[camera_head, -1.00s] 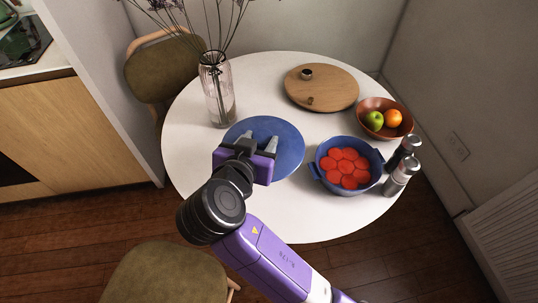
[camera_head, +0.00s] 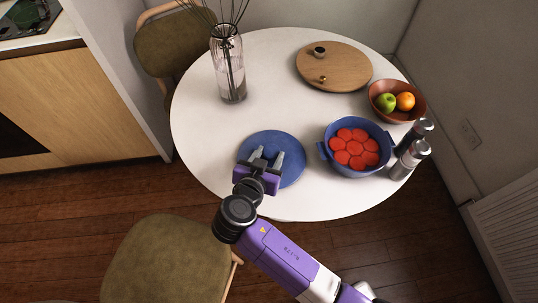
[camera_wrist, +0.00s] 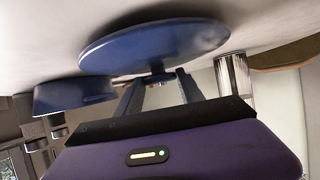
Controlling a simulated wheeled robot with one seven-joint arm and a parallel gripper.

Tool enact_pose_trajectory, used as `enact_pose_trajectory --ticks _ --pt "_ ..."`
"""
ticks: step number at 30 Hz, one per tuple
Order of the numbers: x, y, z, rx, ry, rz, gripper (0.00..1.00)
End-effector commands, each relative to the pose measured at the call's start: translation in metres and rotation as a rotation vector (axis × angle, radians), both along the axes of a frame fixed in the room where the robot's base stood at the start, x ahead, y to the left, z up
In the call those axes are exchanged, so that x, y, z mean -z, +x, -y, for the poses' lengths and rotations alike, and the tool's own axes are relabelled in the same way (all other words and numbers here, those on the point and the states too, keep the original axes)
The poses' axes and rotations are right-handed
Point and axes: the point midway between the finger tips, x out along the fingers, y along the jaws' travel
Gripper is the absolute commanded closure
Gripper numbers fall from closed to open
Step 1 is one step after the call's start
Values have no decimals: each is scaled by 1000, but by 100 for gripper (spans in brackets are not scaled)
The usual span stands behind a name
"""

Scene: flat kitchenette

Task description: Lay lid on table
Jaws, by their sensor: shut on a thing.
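The round blue lid (camera_head: 275,141) is at the front of the white table (camera_head: 205,135), left of the blue pot (camera_head: 352,171). My gripper (camera_head: 269,154) is over the lid, with its fingers shut on the small knob at its middle. The wrist view shows the lid (camera_wrist: 150,45) with its knob between my fingertips (camera_wrist: 160,78), close to the tabletop. I cannot tell whether the lid touches the table. The pot is uncovered and holds several red round pieces (camera_head: 356,147).
A glass vase (camera_head: 230,75) stands back left. A wooden board (camera_head: 345,68) with small items lies at the back. A fruit bowl (camera_head: 384,108) and two grinders (camera_head: 408,160) are on the right. The table's left middle is clear. A chair (camera_head: 165,262) stands in front.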

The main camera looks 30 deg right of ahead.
Motion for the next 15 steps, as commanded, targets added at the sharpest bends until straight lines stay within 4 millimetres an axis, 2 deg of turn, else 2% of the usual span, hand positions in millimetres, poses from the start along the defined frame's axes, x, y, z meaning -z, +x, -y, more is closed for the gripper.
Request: enact_pose_trajectory --ticks 11,12,15 --pt "4 0 0 0 0 3 100" --pt "5 0 0 0 1 1 53" --pt "4 0 0 0 1 1 34"
